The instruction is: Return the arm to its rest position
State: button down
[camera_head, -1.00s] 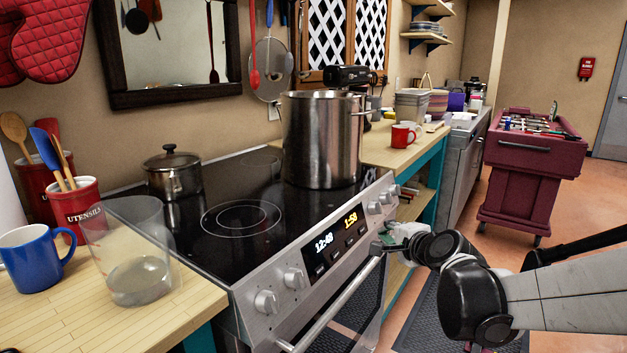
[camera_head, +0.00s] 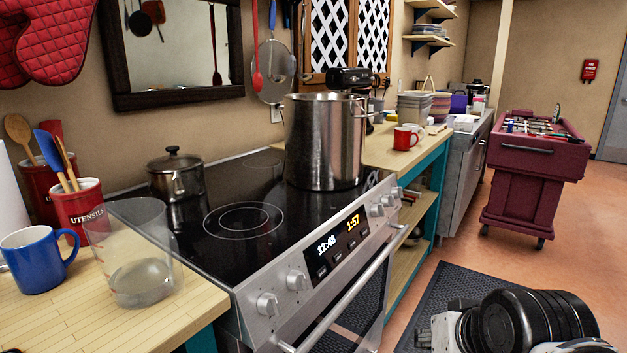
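My arm (camera_head: 535,318) shows at the bottom right of the head view, low over the floor and to the right of the stove. Only its black and white links are clear. A pale part at the arm's left end (camera_head: 447,330) is cut off by the bottom edge. I cannot make out the fingertips of my gripper, so its opening and anything in it are hidden. The arm is apart from the stove's oven handle (camera_head: 345,303).
The stove (camera_head: 290,230) bears a large steel pot (camera_head: 325,145) and a small lidded pot (camera_head: 175,178). A clear measuring jug (camera_head: 135,255) and a blue mug (camera_head: 38,258) stand on the left counter. Floor between is open.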

jog(key=s+d+r+n+p, duration=0.1)
jog(key=s+r+p, duration=0.2)
jog(key=r+p, duration=0.9)
jog(key=shift+s+g+h+p, duration=0.3)
jog(key=shift+h+p, duration=0.1)
jog(key=shift+p, duration=0.25)
jog(key=shift+d, duration=0.1)
